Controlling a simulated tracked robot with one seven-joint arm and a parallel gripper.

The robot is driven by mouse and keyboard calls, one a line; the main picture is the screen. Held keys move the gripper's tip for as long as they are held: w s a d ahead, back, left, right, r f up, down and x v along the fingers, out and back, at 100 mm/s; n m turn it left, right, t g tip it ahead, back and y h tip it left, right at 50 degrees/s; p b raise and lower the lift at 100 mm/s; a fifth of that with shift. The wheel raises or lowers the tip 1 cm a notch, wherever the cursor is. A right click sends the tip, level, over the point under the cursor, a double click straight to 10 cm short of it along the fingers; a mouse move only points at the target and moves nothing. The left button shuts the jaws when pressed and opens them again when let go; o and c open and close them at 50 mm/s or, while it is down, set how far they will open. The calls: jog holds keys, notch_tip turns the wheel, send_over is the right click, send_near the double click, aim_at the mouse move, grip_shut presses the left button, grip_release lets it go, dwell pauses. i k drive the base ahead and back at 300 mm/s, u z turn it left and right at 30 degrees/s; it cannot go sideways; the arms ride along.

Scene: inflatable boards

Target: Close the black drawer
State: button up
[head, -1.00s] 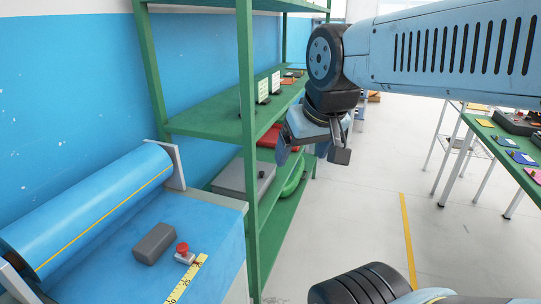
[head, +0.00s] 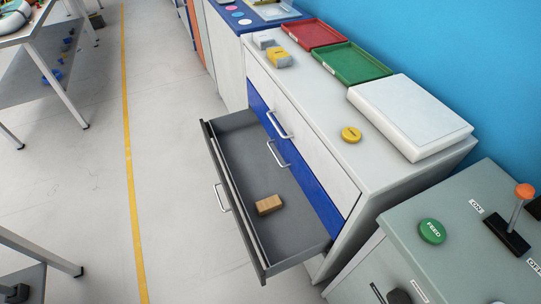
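The black drawer (head: 236,205) is pulled well out of the white cabinet (head: 325,112), low on its left side. Its inside is dark grey, and a small tan block (head: 269,205) lies in it. A pale bar handle (head: 221,198) sits on its front face. Above the open drawer, the cabinet has a blue drawer front (head: 318,186) and white fronts, with bar handles. My gripper is not in view now, so its state is hidden.
A grey-green console (head: 460,250) with a green FEED button (head: 432,231) and an orange-tipped lever (head: 522,192) stands at the lower right. Red and green trays (head: 352,63) lie on the cabinet. Floor left of the drawer is clear, with a yellow line (head: 130,150).

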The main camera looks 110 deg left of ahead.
aim_at(286, 238)
jog(key=z, duration=0.85)
jog(key=i, duration=0.15)
jog(key=u, duration=3.65)
jog(key=i, duration=0.1)
jog(key=u, duration=0.55)
jog(key=k, duration=1.2)
jog(key=u, duration=0.5)
jog(key=i, duration=1.05)
